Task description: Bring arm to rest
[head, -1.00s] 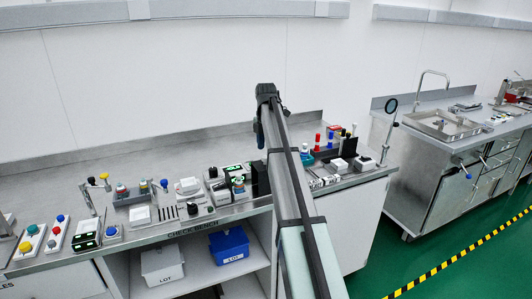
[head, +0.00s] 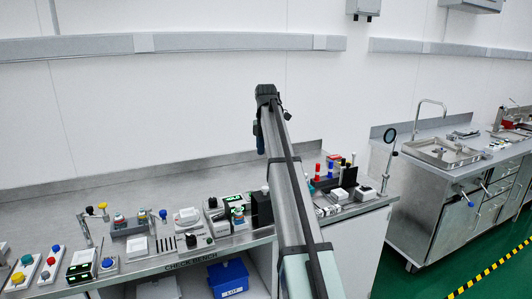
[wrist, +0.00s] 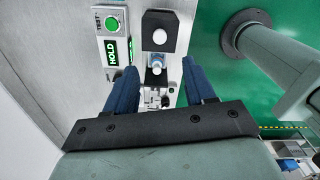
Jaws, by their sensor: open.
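My arm (head: 290,195) stretches from the bottom of the head view out over the bench, its dark wrist end (head: 266,92) high above the worktop. In the wrist view my gripper (wrist: 162,82) has its two blue fingers spread wide apart with nothing held between them. Below and beyond the fingers is a small device with a blue-and-clear part (wrist: 157,64) and a black-and-white block (wrist: 160,32). The fingers look clear of it, though the height gap is hard to judge. In the head view the fingers are mostly hidden by the arm.
A unit with a green button and a lit HOLD display (wrist: 112,50) stands beside the device. The check bench (head: 60,215) carries several button boxes and small fixtures. A blue bin (head: 229,279) sits on the shelf below. A steel sink counter (head: 440,155) stands right, beyond green floor.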

